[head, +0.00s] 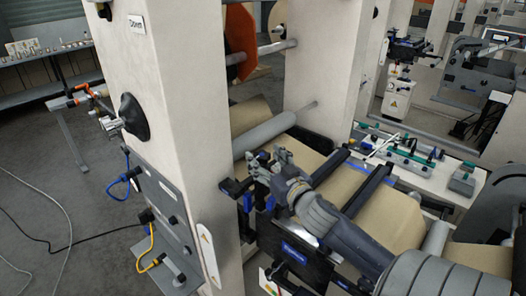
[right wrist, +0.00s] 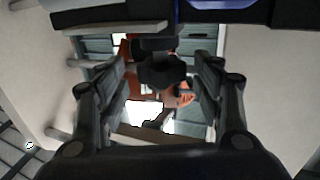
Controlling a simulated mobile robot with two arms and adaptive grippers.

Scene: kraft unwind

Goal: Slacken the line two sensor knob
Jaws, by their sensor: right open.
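In the right wrist view a dark knob (right wrist: 162,72) shows in the middle, between and beyond the two fingers of my right gripper (right wrist: 155,95). The fingers are apart, one on each side of the knob. I cannot tell whether either finger touches it. In the head view my right gripper (head: 264,168) is beside the black and blue bracket (head: 236,187) at the near side of the brown web. The knob cannot be made out there, with the gripper in front of that spot. My left gripper is not in view.
A pale machine column (head: 180,110) stands left of my gripper, with a grey roller (head: 263,134) behind. Two dark bars (head: 330,167) cross the brown web (head: 395,212). A dark bar with a blue part (right wrist: 205,5) spans the top of the wrist view.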

